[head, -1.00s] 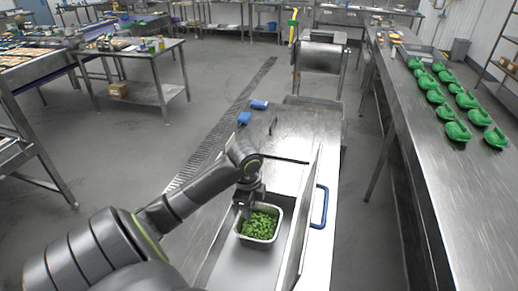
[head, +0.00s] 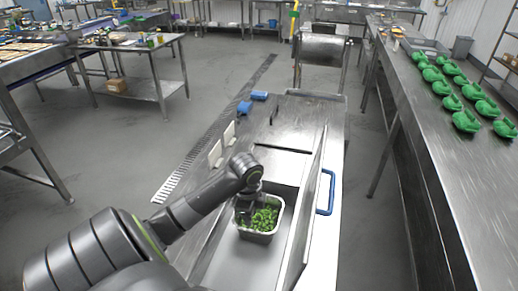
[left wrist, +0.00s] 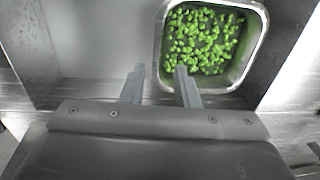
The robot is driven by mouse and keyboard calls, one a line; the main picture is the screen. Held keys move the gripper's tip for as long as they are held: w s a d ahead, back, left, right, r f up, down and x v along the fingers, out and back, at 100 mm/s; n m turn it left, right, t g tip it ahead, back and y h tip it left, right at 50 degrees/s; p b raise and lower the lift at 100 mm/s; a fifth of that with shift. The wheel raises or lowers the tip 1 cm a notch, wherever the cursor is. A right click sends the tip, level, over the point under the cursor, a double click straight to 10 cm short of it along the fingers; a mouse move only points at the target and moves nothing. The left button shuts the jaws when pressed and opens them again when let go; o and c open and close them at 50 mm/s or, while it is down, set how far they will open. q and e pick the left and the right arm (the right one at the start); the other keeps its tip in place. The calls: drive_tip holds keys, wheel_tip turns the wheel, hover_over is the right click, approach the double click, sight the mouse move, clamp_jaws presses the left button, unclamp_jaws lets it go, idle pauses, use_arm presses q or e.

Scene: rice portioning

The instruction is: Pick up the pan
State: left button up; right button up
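A metal pan (head: 258,237) of green vegetable pieces (head: 265,219) stands in a recessed metal well of the bench. It also shows in the left wrist view as a square pan (left wrist: 262,28) with rounded corners. My left gripper (head: 243,217) is at the pan's left side. In the left wrist view its two fingers (left wrist: 159,70) are apart, one outside the pan's left wall and one over the inside. I cannot tell whether either finger touches the wall. The fingertips are partly hidden in the head view. My right gripper is in neither view.
A raised metal lid or panel (head: 312,196) with a blue handle (head: 326,192) stands right of the pan. Blue items (head: 245,107) and white pieces (head: 215,154) lie along the bench's left edge. Green scoops (head: 466,121) line the right table.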

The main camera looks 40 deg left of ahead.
sight(252, 230)
use_arm(q)
drive_tip(key=f, duration=0.8)
drive_tip(key=shift+w+a+f+p, duration=0.15)
drive_tip(key=shift+w+f+p, duration=0.15)
drive_tip(key=shift+w+p, duration=0.1)
drive_tip(key=shift+f, duration=0.65)
drive_tip(key=shift+w+a+f+p, duration=0.1)
drive_tip(key=shift+w+f+p, duration=0.15)
drive_tip(key=shift+f, duration=0.8)
drive_tip(key=shift+w+f+p, duration=0.1)
drive_tip(key=shift+f+p, duration=0.2)
drive_tip(key=shift+f, duration=0.7)
clamp_jaws()
